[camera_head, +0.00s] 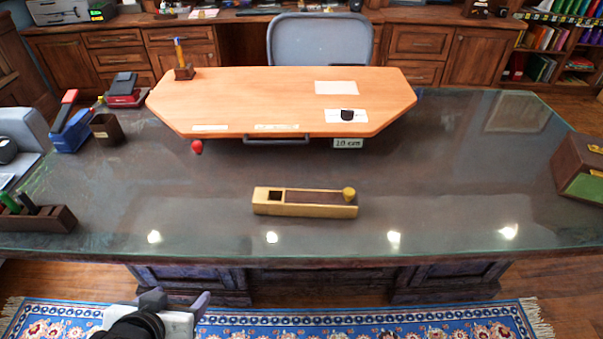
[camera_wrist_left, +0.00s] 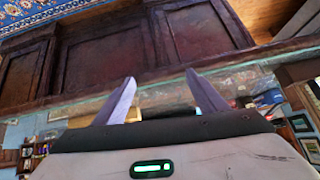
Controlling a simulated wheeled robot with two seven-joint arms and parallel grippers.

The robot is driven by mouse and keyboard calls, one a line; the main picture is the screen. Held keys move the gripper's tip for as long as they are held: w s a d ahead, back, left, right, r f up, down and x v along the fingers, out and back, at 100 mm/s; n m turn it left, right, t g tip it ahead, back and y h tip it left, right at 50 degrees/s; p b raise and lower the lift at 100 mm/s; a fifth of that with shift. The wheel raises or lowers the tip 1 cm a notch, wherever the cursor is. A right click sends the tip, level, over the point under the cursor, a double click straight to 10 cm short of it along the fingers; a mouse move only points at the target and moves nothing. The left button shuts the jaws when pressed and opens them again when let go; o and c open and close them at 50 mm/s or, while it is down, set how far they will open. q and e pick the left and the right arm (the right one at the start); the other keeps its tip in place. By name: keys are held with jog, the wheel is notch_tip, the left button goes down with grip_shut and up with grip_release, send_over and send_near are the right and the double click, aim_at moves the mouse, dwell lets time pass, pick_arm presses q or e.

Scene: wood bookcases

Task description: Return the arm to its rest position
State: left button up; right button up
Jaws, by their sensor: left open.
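My left gripper (camera_head: 178,300) is low at the bottom of the head view, in front of the desk's near edge and over the blue rug. In the left wrist view its two fingers (camera_wrist_left: 161,100) stand apart with nothing between them. Beyond them are the desk's dark wood front panels (camera_wrist_left: 105,65) and its edge. The left gripper touches nothing that I can see. My right gripper is in neither view.
The glass-topped desk (camera_head: 420,200) holds a wooden box with a yellow knob (camera_head: 305,202) near its middle. An orange board (camera_head: 270,95) lies behind it. A pen holder (camera_head: 35,215) and a blue stapler-like item (camera_head: 70,130) are at left, a brown-green box (camera_head: 580,168) at right.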

pick_arm(q)
jog(key=s+d+f+m+g+h, duration=0.15)
jog(key=s+g, duration=0.35)
jog(key=s, duration=0.8)
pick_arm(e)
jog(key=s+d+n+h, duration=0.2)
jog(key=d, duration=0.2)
pick_arm(q)
jog(key=w+d+f+t+b, duration=0.1)
jog(key=d+f+b, duration=0.1)
jog(key=f, duration=0.5)
jog(key=w+d+f+t+h+b, duration=0.1)
jog(key=w+d+f+t+b, duration=0.1)
jog(key=f+b, duration=0.2)
jog(key=w+d+f+t+h+b, duration=0.1)
jog(key=f+b, duration=0.3)
jog(key=f, duration=0.6)
jog(key=shift+w+d+f+t, duration=0.25)
jog(key=shift+w+d+t, duration=0.25)
jog(key=shift+t, duration=0.2)
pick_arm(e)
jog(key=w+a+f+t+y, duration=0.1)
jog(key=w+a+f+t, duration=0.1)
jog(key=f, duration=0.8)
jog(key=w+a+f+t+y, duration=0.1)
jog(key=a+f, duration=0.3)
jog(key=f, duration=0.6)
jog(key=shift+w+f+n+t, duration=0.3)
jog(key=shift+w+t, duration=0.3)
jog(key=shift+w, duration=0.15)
